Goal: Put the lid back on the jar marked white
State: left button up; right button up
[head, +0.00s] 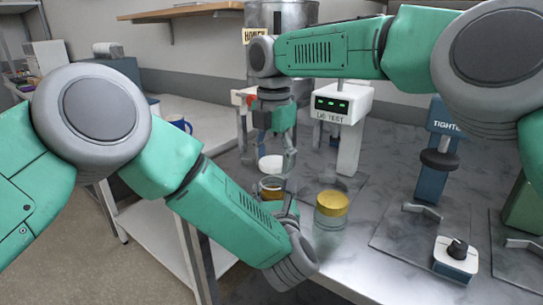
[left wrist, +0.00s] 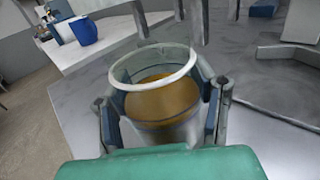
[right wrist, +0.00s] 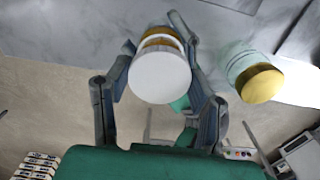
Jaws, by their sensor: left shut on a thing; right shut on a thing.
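An open glass jar (head: 269,191) with amber contents is held upright by my left gripper (head: 281,204). In the left wrist view the jar (left wrist: 160,104) sits between both fingers and its pale rim is uncovered. My right gripper (head: 281,158) points down from above and is shut on a white lid (head: 270,165). The lid (right wrist: 160,77) also shows between the fingers in the right wrist view, covering part of the jar behind it. In the head view the lid is just above the jar, apparently apart from it. No marking on the jar is readable.
A second jar with a yellow lid (head: 332,204) stands on the grey counter (head: 350,255) to the right. A lid test device (head: 343,105) and a blue tightening stand (head: 432,170) are behind it. A knob box (head: 456,258) is at front right. A blue mug (head: 180,124) is at left.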

aim_at(273, 195)
jog(key=shift+a+f, duration=0.15)
jog(key=shift+a, duration=0.8)
jog(key=shift+d+f, duration=0.2)
jog(key=shift+f, duration=0.25)
jog(key=shift+d+f, duration=0.3)
jog(key=shift+d, duration=0.25)
jog(key=shift+a, duration=0.1)
jog(key=shift+a+f, duration=0.1)
jog(key=shift+a, duration=0.35)
jog(key=shift+d+f, duration=0.3)
jog(key=shift+d, duration=0.05)
jog(key=shift+f, duration=0.1)
jog(key=shift+f, duration=0.1)
